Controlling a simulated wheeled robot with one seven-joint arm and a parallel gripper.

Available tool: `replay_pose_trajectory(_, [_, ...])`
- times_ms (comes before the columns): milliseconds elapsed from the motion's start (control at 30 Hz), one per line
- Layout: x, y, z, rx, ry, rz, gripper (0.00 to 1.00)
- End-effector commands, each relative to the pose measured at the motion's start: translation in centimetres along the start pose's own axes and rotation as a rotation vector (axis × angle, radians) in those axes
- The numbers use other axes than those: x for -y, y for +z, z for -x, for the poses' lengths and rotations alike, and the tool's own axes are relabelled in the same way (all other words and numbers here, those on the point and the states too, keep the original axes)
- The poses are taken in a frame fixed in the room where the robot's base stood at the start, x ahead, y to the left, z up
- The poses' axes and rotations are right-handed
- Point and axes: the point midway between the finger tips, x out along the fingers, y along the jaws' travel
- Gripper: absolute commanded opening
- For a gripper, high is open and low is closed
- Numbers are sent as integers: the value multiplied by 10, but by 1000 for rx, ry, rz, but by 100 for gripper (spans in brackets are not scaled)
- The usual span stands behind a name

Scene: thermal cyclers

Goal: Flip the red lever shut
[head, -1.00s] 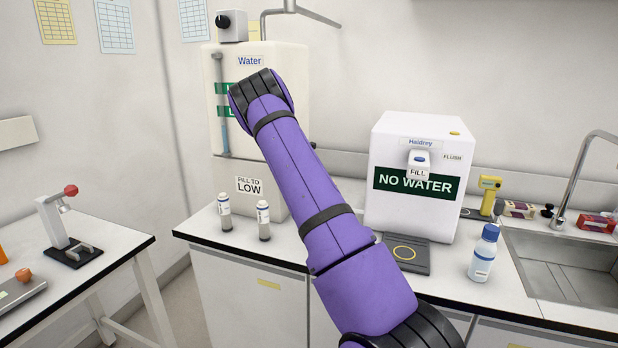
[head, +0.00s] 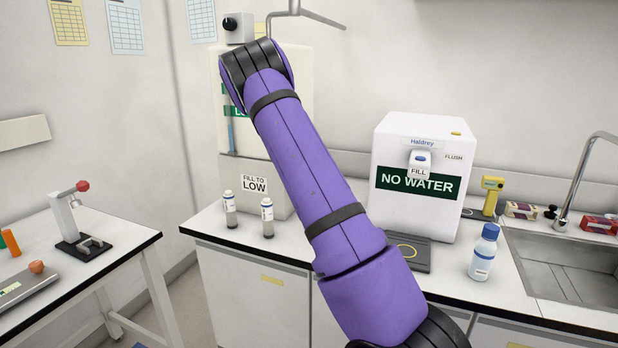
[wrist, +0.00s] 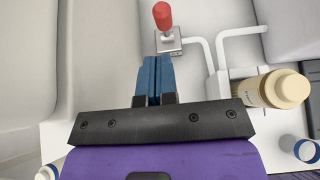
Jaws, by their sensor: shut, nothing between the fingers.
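The red lever (wrist: 162,16) shows at the top of the wrist view as a rounded red grip above a small metal plate (wrist: 168,42) with pale pipes beside it. My gripper (wrist: 153,60) has its two blue fingers pressed together, with nothing between them. The fingertips point toward the plate, just below the lever in the picture; I cannot tell whether they touch it. In the head view I cannot make out this lever, and my gripper is hidden behind my purple arm.
A water tank (head: 297,110) stands partly behind my arm, with two small bottles in front. A white dispenser (head: 425,220) is to its right. A separate red-knobbed stand (head: 66,220) is on the left table. In the wrist view, a cream cylinder (wrist: 262,92) lies right of my fingers.

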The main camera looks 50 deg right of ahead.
Motion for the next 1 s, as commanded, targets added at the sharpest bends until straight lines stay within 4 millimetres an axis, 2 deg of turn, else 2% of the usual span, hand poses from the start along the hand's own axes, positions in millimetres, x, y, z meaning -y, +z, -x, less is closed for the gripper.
replay_pose_trajectory(100, [0, 3, 17, -1, 2, -1, 0])
replay_pose_trajectory(300, [0, 6, 31, -1, 0, 0, 0])
replay_pose_trajectory(1000, [1, 8, 35, -2, 0, -14, 0])
